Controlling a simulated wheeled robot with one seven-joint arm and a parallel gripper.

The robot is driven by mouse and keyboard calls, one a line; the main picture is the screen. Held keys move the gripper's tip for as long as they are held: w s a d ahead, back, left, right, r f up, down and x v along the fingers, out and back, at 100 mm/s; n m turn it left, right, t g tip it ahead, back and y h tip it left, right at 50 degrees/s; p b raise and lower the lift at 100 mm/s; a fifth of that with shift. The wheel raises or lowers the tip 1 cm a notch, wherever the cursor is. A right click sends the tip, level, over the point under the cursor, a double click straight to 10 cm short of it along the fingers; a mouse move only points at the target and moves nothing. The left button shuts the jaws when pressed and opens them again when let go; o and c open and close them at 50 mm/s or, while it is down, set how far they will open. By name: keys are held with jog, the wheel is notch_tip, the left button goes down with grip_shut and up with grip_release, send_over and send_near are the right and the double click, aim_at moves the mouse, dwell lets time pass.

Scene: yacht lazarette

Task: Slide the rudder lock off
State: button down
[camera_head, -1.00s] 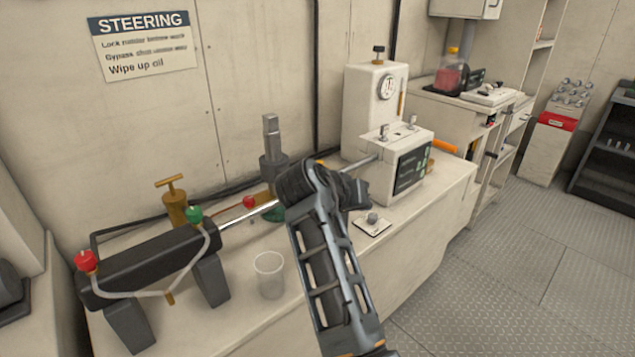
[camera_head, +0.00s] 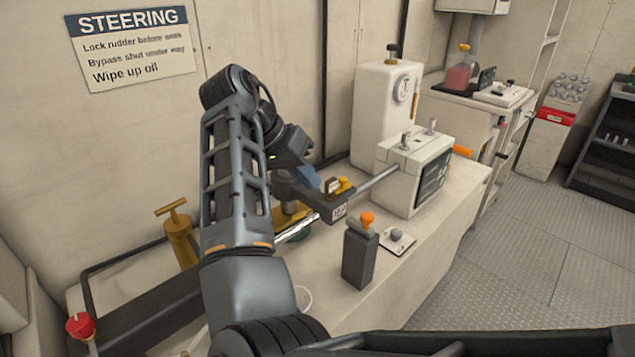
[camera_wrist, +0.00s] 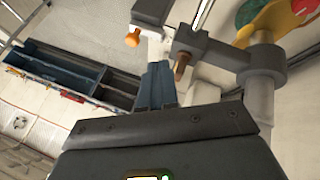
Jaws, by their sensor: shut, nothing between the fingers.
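My gripper (camera_head: 312,183) is shut and empty, its blue fingers just above the dark tiller arm (camera_head: 325,203) on the steering rod (camera_head: 380,177). In the wrist view the shut blue fingers (camera_wrist: 157,85) are close to a dark arm with a copper-coloured pin (camera_wrist: 181,66). A dark upright block with an orange knob (camera_head: 367,219) stands on the bench, right of the tiller arm and apart from my gripper. I cannot tell for certain which part is the rudder lock. My arm hides much of the dark cylinder (camera_head: 135,310) and the rod's left part.
A white box with a dark panel (camera_head: 415,170) stands at the rod's right end. A white pad with a knob (camera_head: 396,240) lies near the orange-knobbed block. A brass T-handle valve (camera_head: 176,235) stands at left. The cup (camera_head: 303,297) is mostly hidden. The floor at right is clear.

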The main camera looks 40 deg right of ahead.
jog(key=s+d+f+p, duration=0.2)
jog(key=s+d+f, duration=0.3)
jog(key=d+f, duration=0.1)
jog(key=shift+s+d+f+p, duration=0.2)
jog(key=shift+f+p, duration=0.15)
jog(key=shift+f, duration=0.45)
